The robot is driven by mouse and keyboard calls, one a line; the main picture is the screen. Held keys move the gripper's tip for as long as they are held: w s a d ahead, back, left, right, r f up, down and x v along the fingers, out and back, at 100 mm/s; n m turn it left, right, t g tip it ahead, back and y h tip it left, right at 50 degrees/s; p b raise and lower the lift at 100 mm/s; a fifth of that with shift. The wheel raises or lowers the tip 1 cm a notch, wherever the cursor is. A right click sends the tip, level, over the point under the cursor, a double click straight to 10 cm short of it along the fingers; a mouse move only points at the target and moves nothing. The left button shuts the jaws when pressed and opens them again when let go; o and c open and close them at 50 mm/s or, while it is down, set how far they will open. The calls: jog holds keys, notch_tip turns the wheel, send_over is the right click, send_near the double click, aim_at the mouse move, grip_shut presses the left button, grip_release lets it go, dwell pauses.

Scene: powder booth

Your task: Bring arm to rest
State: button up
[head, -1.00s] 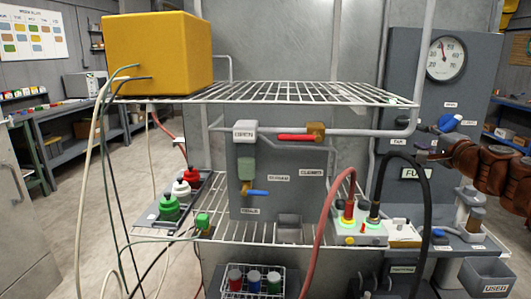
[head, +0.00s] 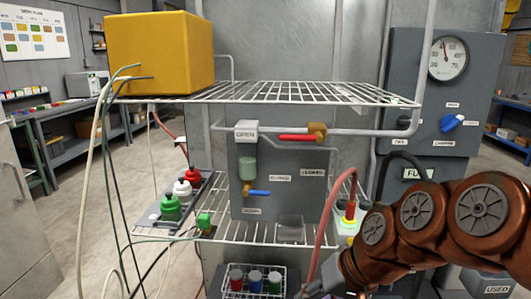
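My brown jointed arm reaches in from the right edge in the head view and angles down and left across the lower right. Its end, my gripper (head: 325,283), is at the bottom edge of the picture, low in front of the wire rack. It is partly cut off and dark, so I cannot tell whether it is open or shut, or whether it holds anything. The arm covers most of the switch box with the red plug (head: 350,211) and the black hose's lower end.
A wire rack (head: 270,92) carries a yellow box (head: 160,52) and, lower, a valve panel (head: 280,185). A red hose (head: 328,215) hangs close to my gripper. A gauge panel (head: 420,100) stands behind my arm.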

jog(key=s+d+f+g+h, duration=0.25)
jog(key=s+d+f, duration=0.25)
jog(key=s, duration=0.4)
jog(key=s+d+f+g+h, duration=0.2)
jog(key=s+d+f+g, duration=0.15)
jog(key=s, duration=0.55)
notch_tip(320, 180, up, 9)
jog(key=t+p, duration=0.1)
jog(key=p, duration=0.9)
jog(key=shift+d+r, duration=0.15)
jog(key=shift+d, duration=0.25)
